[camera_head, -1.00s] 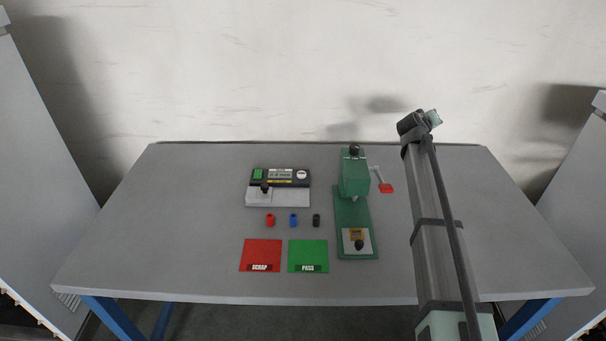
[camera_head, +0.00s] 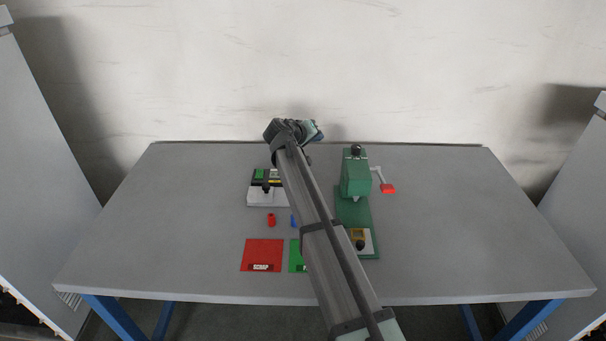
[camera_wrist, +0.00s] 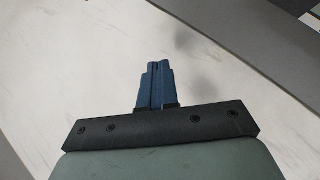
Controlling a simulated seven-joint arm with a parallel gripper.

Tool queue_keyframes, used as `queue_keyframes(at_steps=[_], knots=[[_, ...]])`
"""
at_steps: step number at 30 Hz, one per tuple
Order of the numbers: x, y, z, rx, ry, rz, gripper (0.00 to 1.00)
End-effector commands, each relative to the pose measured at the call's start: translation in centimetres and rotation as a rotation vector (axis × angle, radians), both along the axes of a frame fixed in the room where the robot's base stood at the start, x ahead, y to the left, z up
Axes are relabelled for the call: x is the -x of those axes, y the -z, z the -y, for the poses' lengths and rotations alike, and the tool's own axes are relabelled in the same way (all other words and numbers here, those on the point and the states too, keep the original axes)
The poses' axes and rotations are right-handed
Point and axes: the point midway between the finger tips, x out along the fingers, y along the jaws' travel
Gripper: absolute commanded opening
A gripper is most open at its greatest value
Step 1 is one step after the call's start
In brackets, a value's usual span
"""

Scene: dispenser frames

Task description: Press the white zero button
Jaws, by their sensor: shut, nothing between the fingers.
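The gauge unit (camera_head: 262,196) stands at the back of the table, left of centre, with a black panel, a light base and a green patch at its left end. My arm covers its right part in the head view, so the white zero button is hidden now. My gripper (camera_wrist: 156,66) shows in the wrist view with its blue fingers together and nothing between them. In the head view the wrist end of my arm is above the back of the table, over the gauge's right side; the fingertips cannot be made out there.
A green press (camera_head: 355,178) with a red-tipped lever (camera_head: 388,188) stands just right of my arm. A red bushing (camera_head: 271,219) and a partly hidden blue bushing (camera_head: 293,220) lie in front of the gauge. Red (camera_head: 262,254) and green (camera_head: 295,257) mats lie nearer. The table's left side is clear.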

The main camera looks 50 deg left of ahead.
Motion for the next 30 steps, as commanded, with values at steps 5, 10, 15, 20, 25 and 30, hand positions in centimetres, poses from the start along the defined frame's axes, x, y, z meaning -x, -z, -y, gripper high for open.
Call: queue_keyframes(at_steps=[5,10,15,20,25,30], knots=[[4.7,0.8,-2.9,0.014,0.003,-0.013,0.0],[7.8,1.4,-4.5,0.015,0.026,-0.038,0.0],[8.6,1.9,-5.3,-0.024,0.116,-0.125,0.0],[6.7,2.0,-4.3,-0.071,0.203,-0.21,0.0],[5.0,2.0,-3.5,-0.106,0.262,-0.267,0.0],[4.3,1.9,-3.1,-0.121,0.289,-0.294,0.0]])
